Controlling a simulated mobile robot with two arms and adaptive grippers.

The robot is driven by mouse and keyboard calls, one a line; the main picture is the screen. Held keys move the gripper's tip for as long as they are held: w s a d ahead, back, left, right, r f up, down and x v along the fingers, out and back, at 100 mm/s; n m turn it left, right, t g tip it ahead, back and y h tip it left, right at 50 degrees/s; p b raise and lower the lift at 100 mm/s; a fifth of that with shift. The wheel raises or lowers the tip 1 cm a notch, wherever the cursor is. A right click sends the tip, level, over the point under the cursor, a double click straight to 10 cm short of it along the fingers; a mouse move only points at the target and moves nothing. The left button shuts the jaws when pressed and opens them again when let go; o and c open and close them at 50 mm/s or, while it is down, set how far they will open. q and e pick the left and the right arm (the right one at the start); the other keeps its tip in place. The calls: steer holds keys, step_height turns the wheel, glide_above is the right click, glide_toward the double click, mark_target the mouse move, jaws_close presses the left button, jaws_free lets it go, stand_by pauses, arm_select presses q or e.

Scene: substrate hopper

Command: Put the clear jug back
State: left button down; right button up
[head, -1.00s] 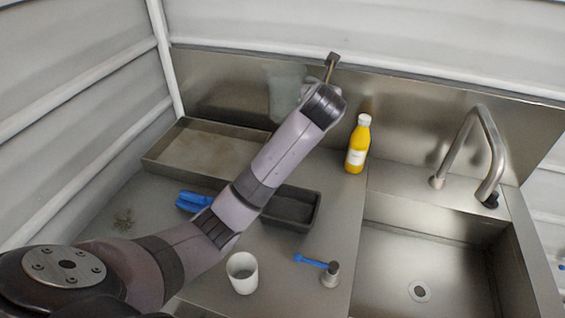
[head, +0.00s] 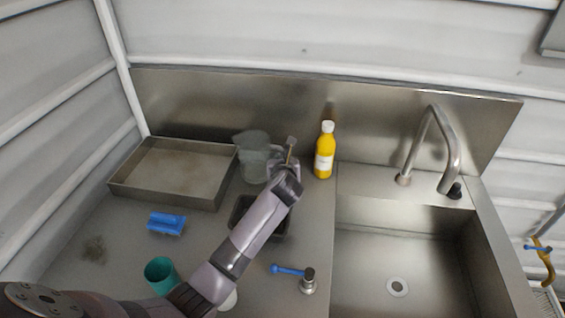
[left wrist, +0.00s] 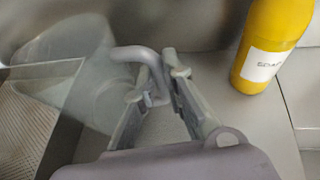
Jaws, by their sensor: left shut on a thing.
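The clear jug (head: 251,160) is at the back of the counter, between the large steel tray and the yellow bottle. It looks about upright; whether its base touches the counter I cannot tell. My left gripper (head: 287,163) is shut on the jug's handle, on its right side. In the left wrist view the see-through jug (left wrist: 70,62) is at the upper left, and its handle runs between the fingers of my left gripper (left wrist: 160,82). My right gripper is not in view.
The steel tray (head: 118,187) is left of the jug, the yellow bottle (head: 324,152) close on the right. A dark tin (head: 237,213) is partly under my arm.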

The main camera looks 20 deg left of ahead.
arm_select(q)
steer(key=shift+f, duration=0.85)
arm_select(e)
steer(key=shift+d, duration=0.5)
arm_select(q)
steer(key=c, duration=1.7)
jaws_free()
steer(key=shift+f, duration=0.15)
steer(key=shift+o, duration=0.2)
